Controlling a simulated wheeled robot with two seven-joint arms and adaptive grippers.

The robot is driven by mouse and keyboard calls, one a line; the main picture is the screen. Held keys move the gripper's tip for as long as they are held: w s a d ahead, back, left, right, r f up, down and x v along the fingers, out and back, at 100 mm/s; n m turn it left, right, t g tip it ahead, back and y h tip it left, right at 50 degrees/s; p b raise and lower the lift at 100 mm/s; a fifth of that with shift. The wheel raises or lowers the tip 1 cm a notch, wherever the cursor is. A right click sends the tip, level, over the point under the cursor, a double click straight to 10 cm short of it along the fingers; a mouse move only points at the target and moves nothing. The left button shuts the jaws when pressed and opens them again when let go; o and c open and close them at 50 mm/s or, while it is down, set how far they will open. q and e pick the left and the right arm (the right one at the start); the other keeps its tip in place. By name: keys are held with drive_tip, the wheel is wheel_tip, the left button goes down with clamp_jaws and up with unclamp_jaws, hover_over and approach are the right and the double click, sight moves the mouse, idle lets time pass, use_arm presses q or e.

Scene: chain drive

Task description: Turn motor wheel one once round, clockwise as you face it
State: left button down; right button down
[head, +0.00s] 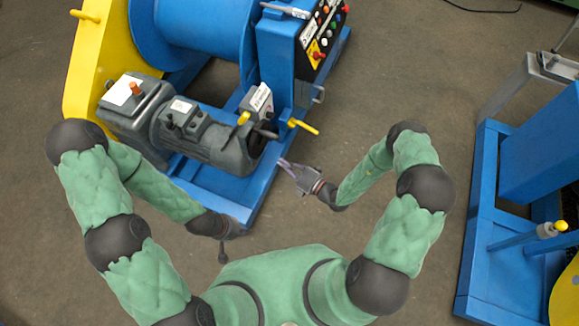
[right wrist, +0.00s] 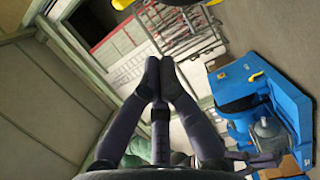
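The blue machine carries a grey motor (head: 205,135) with a ribbed body lying along its front. No part is clearly readable as motor wheel one. At the motor's right end are a dark rounded cover and a short dark handle (head: 265,133), with a yellow-gripped lever (head: 303,126) beside them. My right gripper (head: 284,163) is just below and right of that end, apart from it and empty. In the right wrist view its fingers (right wrist: 160,66) lie together at the tips. My left gripper (head: 222,256) hangs low, left of my torso, away from the motor; its fingers are edge-on.
A control panel (head: 322,32) with coloured buttons stands behind the lever. A yellow guard (head: 92,55) edges the machine's left. A second blue frame (head: 484,215) stands at the right. Bare floor (head: 400,75) lies between the machines.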

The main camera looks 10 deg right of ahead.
drive_tip(key=w+a+b, duration=0.1)
drive_tip(key=w+b, duration=0.2)
drive_tip(key=w, duration=0.5)
drive_tip(key=shift+a, duration=0.35)
drive_tip(key=shift+f, duration=0.1)
